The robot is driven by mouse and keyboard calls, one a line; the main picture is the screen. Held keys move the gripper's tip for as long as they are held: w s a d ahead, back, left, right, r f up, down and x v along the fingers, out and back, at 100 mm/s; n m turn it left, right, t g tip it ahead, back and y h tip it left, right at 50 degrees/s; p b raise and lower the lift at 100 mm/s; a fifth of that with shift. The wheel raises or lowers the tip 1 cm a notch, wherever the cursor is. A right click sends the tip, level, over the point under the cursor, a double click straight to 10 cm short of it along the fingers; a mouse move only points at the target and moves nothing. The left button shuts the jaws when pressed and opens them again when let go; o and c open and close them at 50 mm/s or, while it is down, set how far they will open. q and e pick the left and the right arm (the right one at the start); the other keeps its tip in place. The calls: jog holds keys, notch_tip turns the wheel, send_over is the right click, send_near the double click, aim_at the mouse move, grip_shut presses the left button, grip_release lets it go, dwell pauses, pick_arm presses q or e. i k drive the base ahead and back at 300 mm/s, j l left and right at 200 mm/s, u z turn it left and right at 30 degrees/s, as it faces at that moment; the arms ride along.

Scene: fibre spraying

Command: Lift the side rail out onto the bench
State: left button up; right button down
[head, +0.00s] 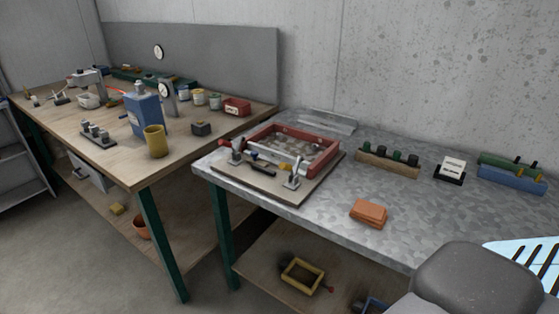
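A red rectangular frame (291,147) sits on a flat board (283,191) at the left end of the metal-topped bench (320,222). Its inside looks grey and mottled. I cannot tell which of its sides is the side rail. Two small metal clamps stand at the board's front, one at the left (236,156) and one at the right (292,180). A dark bar (262,168) lies between them. Neither of my grippers is in view. A grey rounded part of my own arm seems to fill the bottom right corner.
An orange block stack (369,213) lies near the bench's front edge. A wooden rack (388,163), a white card holder (451,168) and a blue tray (512,178) stand along the back. Bench surface between them is clear. A cluttered wooden table (136,172) stands at left.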

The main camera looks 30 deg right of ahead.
aim_at(274, 157)
jog(key=i+l+z, duration=0.2)
jog(key=z, duration=0.2)
jog(key=i+l+z, duration=0.55)
jog(key=z, duration=0.2)
